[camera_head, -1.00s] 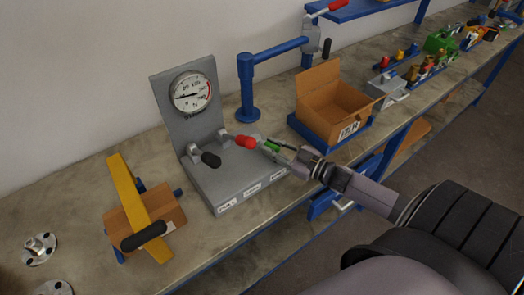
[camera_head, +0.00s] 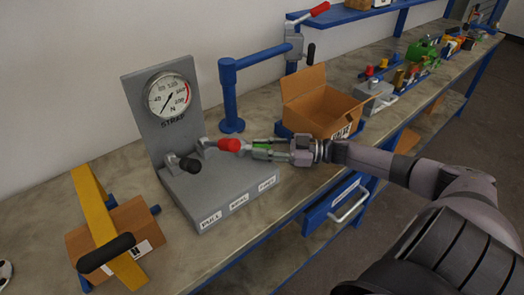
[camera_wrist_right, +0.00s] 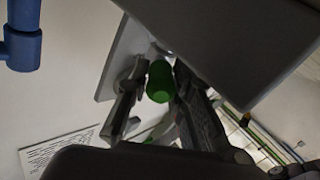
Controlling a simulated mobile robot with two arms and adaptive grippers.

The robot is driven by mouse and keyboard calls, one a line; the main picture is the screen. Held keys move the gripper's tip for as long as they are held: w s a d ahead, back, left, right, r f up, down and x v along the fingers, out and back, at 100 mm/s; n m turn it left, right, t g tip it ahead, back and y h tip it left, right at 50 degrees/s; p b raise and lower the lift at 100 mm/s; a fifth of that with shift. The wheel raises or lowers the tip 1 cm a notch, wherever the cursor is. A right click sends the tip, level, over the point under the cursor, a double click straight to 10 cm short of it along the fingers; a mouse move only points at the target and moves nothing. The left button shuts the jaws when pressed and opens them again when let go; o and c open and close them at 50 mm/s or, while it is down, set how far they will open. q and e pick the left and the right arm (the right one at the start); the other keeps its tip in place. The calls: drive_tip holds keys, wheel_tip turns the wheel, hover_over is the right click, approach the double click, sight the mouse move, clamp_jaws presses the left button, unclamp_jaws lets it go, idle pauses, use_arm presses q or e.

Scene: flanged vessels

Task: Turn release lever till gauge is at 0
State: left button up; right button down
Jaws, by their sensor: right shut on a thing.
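The grey gauge stand (camera_head: 145,120) is on the bench, with a round white dial gauge (camera_head: 168,95) on its upright plate. The dial's thin needle points to the lower left; I cannot read the exact value. A black-handled lever (camera_head: 190,164) and a red-handled lever (camera_head: 229,145) stick out from the base. My right gripper (camera_head: 270,148) is shut on a green handle (camera_head: 262,147), just right of the red one. The green handle (camera_wrist_right: 160,82) also shows between the fingers in the right wrist view. Its lower end is hidden. My left gripper is not in view.
A yellow bar with a black handle (camera_head: 106,254) lies across a cardboard box (camera_head: 137,222) at left. An open cardboard box (camera_head: 322,112) and a blue post (camera_head: 229,95) stand behind my right gripper. Several small fixtures line the bench farther right.

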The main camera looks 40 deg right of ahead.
drive_tip(key=shift+r, duration=0.1)
drive_tip(key=c, duration=1.4)
unclamp_jaws()
